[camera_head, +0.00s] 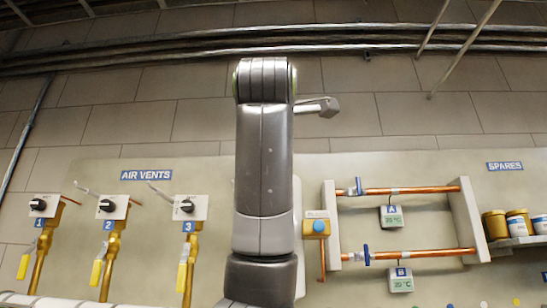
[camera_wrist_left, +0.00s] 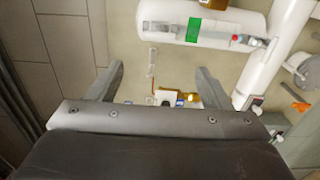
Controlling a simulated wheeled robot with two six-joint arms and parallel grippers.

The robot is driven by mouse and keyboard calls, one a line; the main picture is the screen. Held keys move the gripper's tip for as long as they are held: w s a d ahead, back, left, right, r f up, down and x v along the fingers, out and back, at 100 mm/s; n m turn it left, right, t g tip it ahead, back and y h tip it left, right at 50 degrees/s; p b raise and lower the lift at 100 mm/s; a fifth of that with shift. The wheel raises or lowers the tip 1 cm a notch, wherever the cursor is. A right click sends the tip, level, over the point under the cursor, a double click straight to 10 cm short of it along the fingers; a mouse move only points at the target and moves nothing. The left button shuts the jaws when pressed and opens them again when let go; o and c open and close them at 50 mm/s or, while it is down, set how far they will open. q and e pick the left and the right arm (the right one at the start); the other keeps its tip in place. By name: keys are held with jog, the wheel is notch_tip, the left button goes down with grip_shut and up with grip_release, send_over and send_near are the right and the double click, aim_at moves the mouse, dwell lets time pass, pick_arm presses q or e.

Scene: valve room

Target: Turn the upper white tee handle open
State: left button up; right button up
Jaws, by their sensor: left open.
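My left gripper (camera_wrist_left: 160,69) is open in the left wrist view, its two grey fingers spread wide with nothing held between them. Beyond and between the fingers are small fittings (camera_wrist_left: 170,97) with a white body and brass or orange parts, too small to tell apart. A thin pale upright piece (camera_wrist_left: 151,62) shows just above them. I cannot make out a white tee handle for certain in either view. In the head view, my raised grey arm covers the middle of the wall panel and may hide it. My right gripper is not in view.
Three numbered air vent valves (camera_head: 108,206) with black knobs and yellow levers line the panel's left. Copper pipes (camera_head: 420,190) with blue-handled valves and paint pots (camera_head: 517,222) are at right. A thick white pipe (camera_wrist_left: 165,20) with a green label crosses the top of the wrist view.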

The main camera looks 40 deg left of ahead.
pick_arm(q)
jog(key=v, duration=0.2)
jog(key=shift+s+d, duration=0.2)
jog(key=shift+s, duration=0.1)
dwell(0.3)
